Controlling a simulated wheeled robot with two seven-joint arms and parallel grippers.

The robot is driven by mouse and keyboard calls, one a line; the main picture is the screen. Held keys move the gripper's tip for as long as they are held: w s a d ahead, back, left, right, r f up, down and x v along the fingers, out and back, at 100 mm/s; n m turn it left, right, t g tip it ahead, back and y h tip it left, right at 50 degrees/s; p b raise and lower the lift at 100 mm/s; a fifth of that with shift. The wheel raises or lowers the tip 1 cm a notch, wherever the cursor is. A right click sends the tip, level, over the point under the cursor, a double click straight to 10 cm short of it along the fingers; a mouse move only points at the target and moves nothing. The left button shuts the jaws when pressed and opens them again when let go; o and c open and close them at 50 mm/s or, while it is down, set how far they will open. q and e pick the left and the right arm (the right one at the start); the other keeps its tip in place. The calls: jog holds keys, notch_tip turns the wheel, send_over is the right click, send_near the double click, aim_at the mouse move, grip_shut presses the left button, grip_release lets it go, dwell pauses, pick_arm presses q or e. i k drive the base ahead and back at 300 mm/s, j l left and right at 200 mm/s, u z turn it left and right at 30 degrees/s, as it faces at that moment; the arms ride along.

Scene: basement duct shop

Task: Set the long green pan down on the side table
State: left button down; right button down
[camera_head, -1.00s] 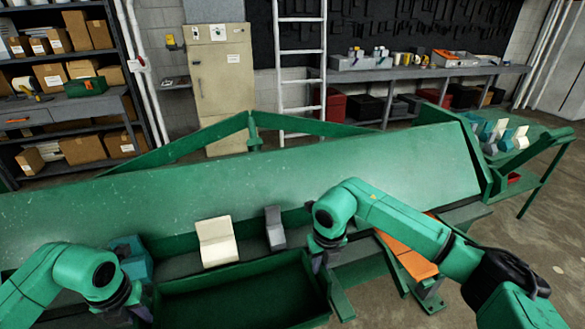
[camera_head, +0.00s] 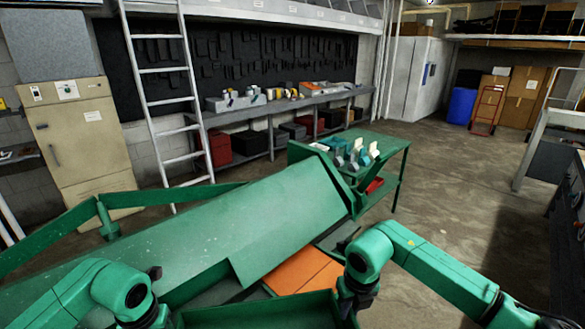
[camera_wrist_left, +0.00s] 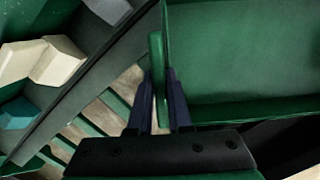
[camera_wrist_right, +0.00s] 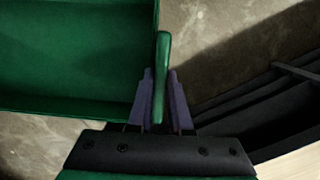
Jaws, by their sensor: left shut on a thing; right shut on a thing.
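The long green pan (camera_head: 262,314) is an open, empty tray held level at the bottom of the head view, its near part cut off.
A big green sloped machine (camera_head: 230,232) lies ahead, with an orange panel (camera_head: 302,270) at its right end. Cream blocks (camera_wrist_left: 55,60) lie in its trough. A ladder (camera_head: 165,75) and a grey workbench (camera_head: 290,110) stand behind. Open floor (camera_head: 450,215) is on the right.

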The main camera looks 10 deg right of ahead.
aim_at(389, 145)
jog(key=l+z, duration=0.1)
jog(key=z, duration=0.3)
jog(key=i+z, duration=0.1)
jog(key=z, duration=0.35)
jog(key=l+z, duration=0.15)
jog(key=z, duration=0.25)
jog(key=i+z, duration=0.15)
jog(key=z, duration=0.3)
jog(key=i+l, duration=0.1)
jog(key=i, duration=3)
jog(key=i+j+u, duration=0.1)
jog(key=i+u, duration=0.15)
jog(key=i, duration=0.4)
jog(key=i+u, duration=0.25)
jog(key=i, duration=0.35)
jog(key=i+l+u, duration=0.2)
jog(key=i, duration=0.45)
jog(key=i+l+u, duration=0.1)
jog(key=i, duration=0.7)
jog(key=i+l+u, duration=0.1)
jog(key=i, duration=0.7)
jog(key=i+u, duration=0.15)
jog(key=u, duration=0.35)
jog(key=i+l+u, duration=0.1)
jog(key=u, duration=0.35)
jog(key=i+l+u, duration=0.1)
jog(key=u, duration=0.4)
jog(key=i+l+u, duration=0.1)
jog(key=u, duration=0.4)
